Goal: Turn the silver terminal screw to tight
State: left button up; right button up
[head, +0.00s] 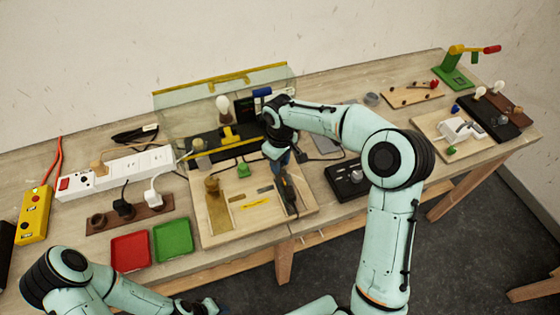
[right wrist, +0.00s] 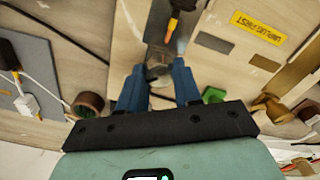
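In the right wrist view, a round grey metal piece (right wrist: 158,70), probably the silver terminal screw, lies between the two blue fingertips of my right gripper (right wrist: 160,77). The fingers look open, with a gap on either side of the piece. In the head view my right gripper (head: 279,156) points down over the right part of the wooden board (head: 242,222); it hides the screw there. A yellow "UNPLUG FIRST" label (right wrist: 259,27) is on the board. My left gripper (head: 195,306) is at the bottom edge of the head view, mostly cut off.
A dark tool with an orange end (right wrist: 173,27) lies just beyond the fingers. A green piece (right wrist: 213,95) is right of them. Red (head: 130,250) and green (head: 172,239) trays stand left of the board. A clear screen (head: 180,113) stands behind. A white power strip (head: 120,170) lies at left.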

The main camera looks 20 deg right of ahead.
pick_arm(q)
jog(key=shift+s+f, duration=0.1)
pick_arm(e)
jog(key=shift+m, duration=0.3)
jog(key=m, duration=0.2)
jog(key=shift+m+b, duration=0.3)
jog(key=m, duration=0.2)
jog(key=shift+m, duration=0.4)
jog(key=m, duration=0.6)
jog(key=shift+b, duration=0.4)
jog(key=m, duration=0.7)
jog(key=shift+m, duration=0.3)
pick_arm(q)
jog(key=shift+s+f, duration=0.65)
jog(key=shift+f, duration=0.05)
pick_arm(e)
jog(key=m, duration=0.6)
jog(key=shift+m, duration=0.3)
jog(key=o, duration=1)
